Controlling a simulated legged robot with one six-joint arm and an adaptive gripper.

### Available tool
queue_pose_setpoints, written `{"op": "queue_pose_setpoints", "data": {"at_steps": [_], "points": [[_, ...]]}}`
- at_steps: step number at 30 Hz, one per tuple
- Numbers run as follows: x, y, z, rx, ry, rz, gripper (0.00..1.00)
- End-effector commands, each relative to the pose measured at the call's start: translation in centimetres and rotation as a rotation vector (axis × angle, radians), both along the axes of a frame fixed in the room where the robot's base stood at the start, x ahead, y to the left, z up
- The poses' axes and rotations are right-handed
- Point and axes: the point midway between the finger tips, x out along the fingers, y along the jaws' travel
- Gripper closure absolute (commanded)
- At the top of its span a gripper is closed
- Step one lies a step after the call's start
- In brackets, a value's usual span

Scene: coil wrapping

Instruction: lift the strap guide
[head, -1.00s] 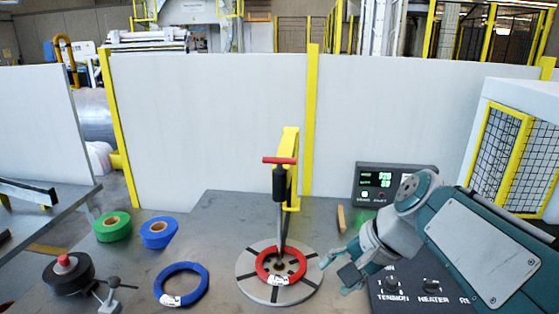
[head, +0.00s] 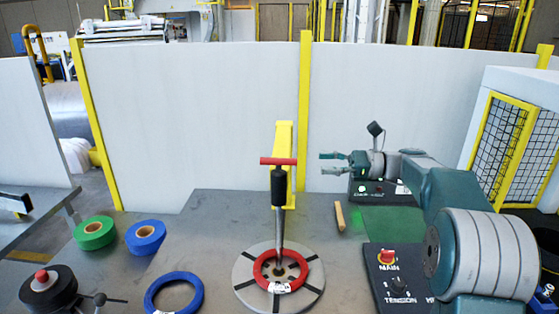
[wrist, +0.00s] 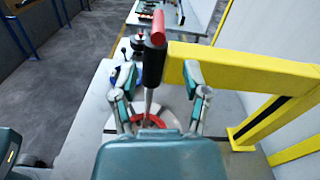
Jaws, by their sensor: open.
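The strap guide (head: 278,185) stands upright over the turntable (head: 243,290). It has a red crossbar on top, a black grip and a thin metal rod reaching down inside the red coil (head: 261,281). My gripper (head: 326,163) is open and empty, to the right of the guide at about the height of its red crossbar, with its fingers pointing left. In the wrist view the guide's black grip (wrist: 153,67) shows between the two spread fingers, ahead of them and apart from them. The rod's lower end is partly hidden there.
A yellow post with an arm (head: 284,135) stands right behind the guide. A blue coil (head: 154,301), green roll (head: 80,236), blue roll (head: 131,241) and black spool (head: 40,297) lie left. A control panel (head: 381,280) and a wooden piece (head: 339,216) are right.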

Motion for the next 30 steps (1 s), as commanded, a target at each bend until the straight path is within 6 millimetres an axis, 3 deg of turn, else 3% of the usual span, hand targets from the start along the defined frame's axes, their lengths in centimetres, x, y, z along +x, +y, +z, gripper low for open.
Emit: {"op": "queue_pose_setpoints", "data": {"at_steps": [16, 21, 29, 30], "points": [[0.2, 9.3, 0.0, -0.006, -0.003, 0.003, 0.40], [0.3, 10.6, -0.1, -0.005, -0.002, 0.001, 0.40], [0.3, 10.8, -0.1, -0.006, -0.002, 0.000, 0.40], [0.3, 10.8, -0.1, -0.006, -0.002, 0.000, 0.45]]}}
